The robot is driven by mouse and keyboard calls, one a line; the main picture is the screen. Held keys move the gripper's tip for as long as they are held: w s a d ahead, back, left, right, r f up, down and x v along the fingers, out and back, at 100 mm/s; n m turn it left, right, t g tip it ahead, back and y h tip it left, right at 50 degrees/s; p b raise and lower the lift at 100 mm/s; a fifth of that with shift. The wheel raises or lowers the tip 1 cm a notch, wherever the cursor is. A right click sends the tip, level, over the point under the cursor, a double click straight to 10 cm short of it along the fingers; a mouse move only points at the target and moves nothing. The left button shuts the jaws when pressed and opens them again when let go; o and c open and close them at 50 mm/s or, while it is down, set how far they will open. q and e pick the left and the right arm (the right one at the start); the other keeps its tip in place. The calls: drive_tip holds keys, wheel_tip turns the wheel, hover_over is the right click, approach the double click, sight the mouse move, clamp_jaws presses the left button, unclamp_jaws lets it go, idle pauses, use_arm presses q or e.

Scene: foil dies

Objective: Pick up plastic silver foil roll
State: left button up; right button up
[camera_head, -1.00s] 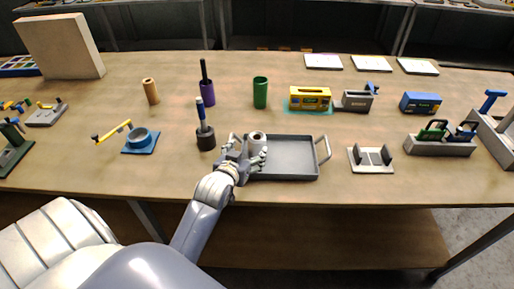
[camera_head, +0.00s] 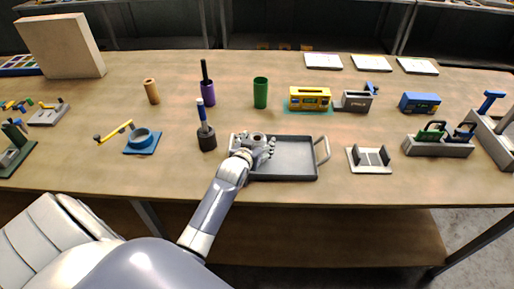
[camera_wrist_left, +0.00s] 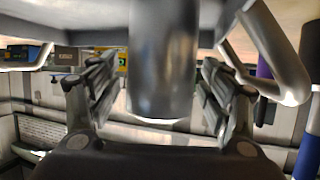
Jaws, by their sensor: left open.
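The silver foil roll (camera_head: 258,138) stands upright in the left part of the dark grey tray (camera_head: 292,171). In the head view only its top shows behind my left gripper (camera_head: 257,146). In the left wrist view the roll is a smooth grey cylinder (camera_wrist_left: 163,60) between the two open fingers of the gripper (camera_wrist_left: 158,80). A gap shows on each side, so the fingers do not appear to grip it. My right gripper is not in view.
A dark holder with a blue handle (camera_head: 206,136) stands just left of the tray. A green cylinder (camera_head: 260,92) and a purple holder (camera_head: 208,94) stand behind. A white bracket (camera_head: 369,160) sits to the right. The table front is clear.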

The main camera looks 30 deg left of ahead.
use_arm(q)
drive_tip(key=c, duration=1.3)
drive_tip(key=shift+r, duration=0.2)
